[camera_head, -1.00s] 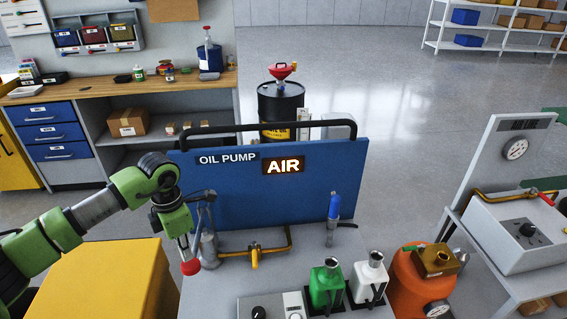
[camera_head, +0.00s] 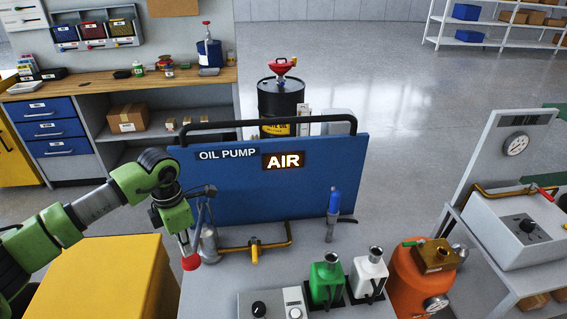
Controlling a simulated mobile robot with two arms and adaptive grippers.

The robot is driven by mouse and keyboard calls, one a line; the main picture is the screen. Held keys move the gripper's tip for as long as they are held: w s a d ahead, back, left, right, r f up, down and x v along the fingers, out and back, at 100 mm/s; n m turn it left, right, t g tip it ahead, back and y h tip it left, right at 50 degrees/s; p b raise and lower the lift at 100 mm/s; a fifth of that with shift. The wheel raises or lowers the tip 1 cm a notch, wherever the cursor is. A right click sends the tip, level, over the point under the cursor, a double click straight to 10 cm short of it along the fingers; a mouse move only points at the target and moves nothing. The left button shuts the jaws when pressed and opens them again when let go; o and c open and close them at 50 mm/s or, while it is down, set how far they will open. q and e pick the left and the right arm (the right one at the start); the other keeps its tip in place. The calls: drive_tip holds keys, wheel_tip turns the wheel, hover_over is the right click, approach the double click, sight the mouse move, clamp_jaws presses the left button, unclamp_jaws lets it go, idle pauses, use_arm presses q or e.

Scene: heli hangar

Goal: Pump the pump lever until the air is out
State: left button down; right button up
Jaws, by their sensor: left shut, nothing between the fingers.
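The blue oil pump panel (camera_head: 270,195) stands upright at the back of the grey cart. Its AIR sign (camera_head: 284,161) is lit. The pump lever with a red knob (camera_head: 190,262) hangs low at the cart's left edge, beside the grey pump body (camera_head: 209,245). My left gripper (camera_head: 186,240) is shut just above the red knob, at the lever. I cannot tell whether it touches the knob, as the fingers are small and partly hidden. My right gripper is not in view.
A yellow pipe with a valve handle (camera_head: 254,252) runs beside the pump. A blue-handled nozzle (camera_head: 334,204), a green can (camera_head: 326,282) and a white can (camera_head: 368,276) stand on the cart. A yellow box (camera_head: 100,282) is under my left arm. An orange tank (camera_head: 418,281) stands at right.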

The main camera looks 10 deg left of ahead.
use_arm(q)
wheel_tip(320, 180, down, 14)
drive_tip(key=b, duration=1.1)
wheel_tip(320, 180, up, 14)
drive_tip(key=p, duration=0.9)
drive_tip(key=shift+r, duration=0.15)
idle(0.8)
